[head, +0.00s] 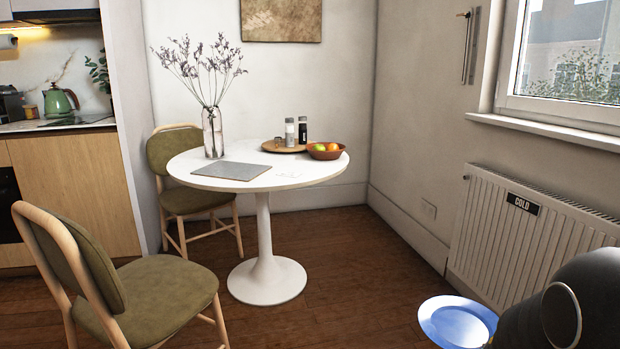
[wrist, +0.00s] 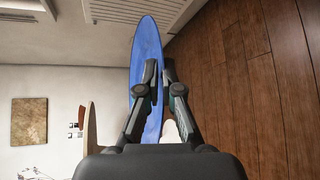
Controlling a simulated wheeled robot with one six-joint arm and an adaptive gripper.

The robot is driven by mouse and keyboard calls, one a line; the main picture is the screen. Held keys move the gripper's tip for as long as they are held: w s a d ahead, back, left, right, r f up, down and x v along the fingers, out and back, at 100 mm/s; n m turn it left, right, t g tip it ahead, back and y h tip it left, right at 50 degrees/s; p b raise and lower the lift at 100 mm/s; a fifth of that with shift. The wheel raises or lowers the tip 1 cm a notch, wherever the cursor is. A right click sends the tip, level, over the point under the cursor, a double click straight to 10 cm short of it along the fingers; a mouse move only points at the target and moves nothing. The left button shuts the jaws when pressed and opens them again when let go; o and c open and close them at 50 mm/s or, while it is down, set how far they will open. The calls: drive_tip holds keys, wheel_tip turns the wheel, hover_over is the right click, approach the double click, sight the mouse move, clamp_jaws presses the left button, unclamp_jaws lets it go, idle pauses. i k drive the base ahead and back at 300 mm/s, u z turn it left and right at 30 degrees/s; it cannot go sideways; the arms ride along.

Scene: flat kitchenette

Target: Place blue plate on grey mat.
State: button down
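The blue plate (head: 457,322) shows at the lower right of the head view, held out over the floor beside my arm. In the wrist view the blue plate (wrist: 147,60) appears edge-on and narrow, between the fingers of my gripper (wrist: 160,80). The fingers are closed on its rim. The head view does not show the fingers. The grey mat (head: 231,168) lies flat on the left front part of the round white table (head: 207,183). Nothing rests on the mat. The plate is well apart from the table.
A glass vase with dry stems (head: 212,132) stands behind the mat. A wooden tray (head: 268,147) with two shakers and a fruit bowl (head: 325,154) are at the table's back right. Green chairs (head: 160,290) stand left. A radiator (head: 500,238) is right. Floor before the table is open.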

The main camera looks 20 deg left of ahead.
sight(219, 169)
drive_tip(key=u, duration=0.7)
drive_tip(key=i, duration=1.3)
drive_tip(key=u, duration=1.4)
drive_tip(key=i, duration=0.55)
drive_tip(key=u, duration=0.45)
